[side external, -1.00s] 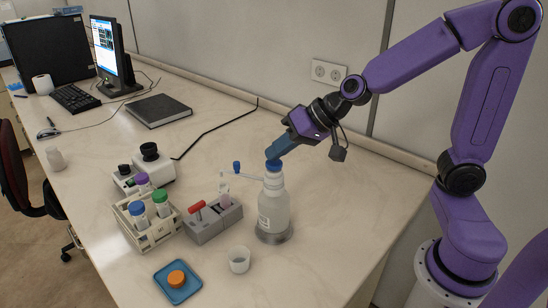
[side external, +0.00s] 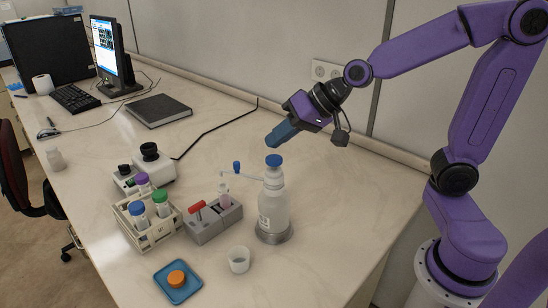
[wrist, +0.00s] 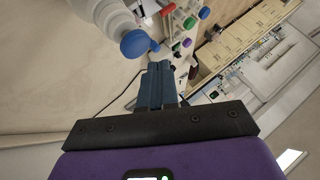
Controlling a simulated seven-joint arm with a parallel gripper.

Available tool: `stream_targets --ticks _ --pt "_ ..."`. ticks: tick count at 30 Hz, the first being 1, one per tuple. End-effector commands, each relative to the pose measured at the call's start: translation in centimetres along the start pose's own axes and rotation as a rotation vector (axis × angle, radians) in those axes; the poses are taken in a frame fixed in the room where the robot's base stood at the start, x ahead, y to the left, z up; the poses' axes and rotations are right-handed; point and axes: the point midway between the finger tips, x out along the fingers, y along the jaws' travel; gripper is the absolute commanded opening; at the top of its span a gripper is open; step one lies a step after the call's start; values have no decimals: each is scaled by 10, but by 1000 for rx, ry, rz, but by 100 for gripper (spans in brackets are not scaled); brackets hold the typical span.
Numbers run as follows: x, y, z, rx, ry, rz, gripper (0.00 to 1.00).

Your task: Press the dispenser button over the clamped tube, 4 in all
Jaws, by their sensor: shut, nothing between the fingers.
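The dispenser bottle (side external: 273,212) stands upright on a round grey base, with its blue button (side external: 274,160) on top. The blue button also shows in the wrist view (wrist: 135,43). A thin spout runs left from its neck to a small blue tip piece (side external: 236,167). A tube (side external: 225,200) stands in the grey clamp block (side external: 213,222) with the red handle, below the spout. How full it is cannot be told. My gripper (side external: 270,143) is shut and empty, just above the button and apart from it. Its closed fingers show in the wrist view (wrist: 156,70).
A white rack (side external: 148,228) with several capped tubes stands left of the clamp. A small white cup (side external: 239,259) and a blue dish (side external: 178,283) with an orange cap are in front. A small mixer (side external: 152,165) stands behind the rack. The bench right of the bottle is clear.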

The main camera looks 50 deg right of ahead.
Motion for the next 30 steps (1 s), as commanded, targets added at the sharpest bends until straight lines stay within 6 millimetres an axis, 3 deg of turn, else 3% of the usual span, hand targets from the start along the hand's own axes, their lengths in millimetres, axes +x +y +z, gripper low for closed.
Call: stream_targets --ticks 15,30 --pt "-28 -20 -21 0 3 1 0" --pt "-29 -21 -22 1 2 3 0"
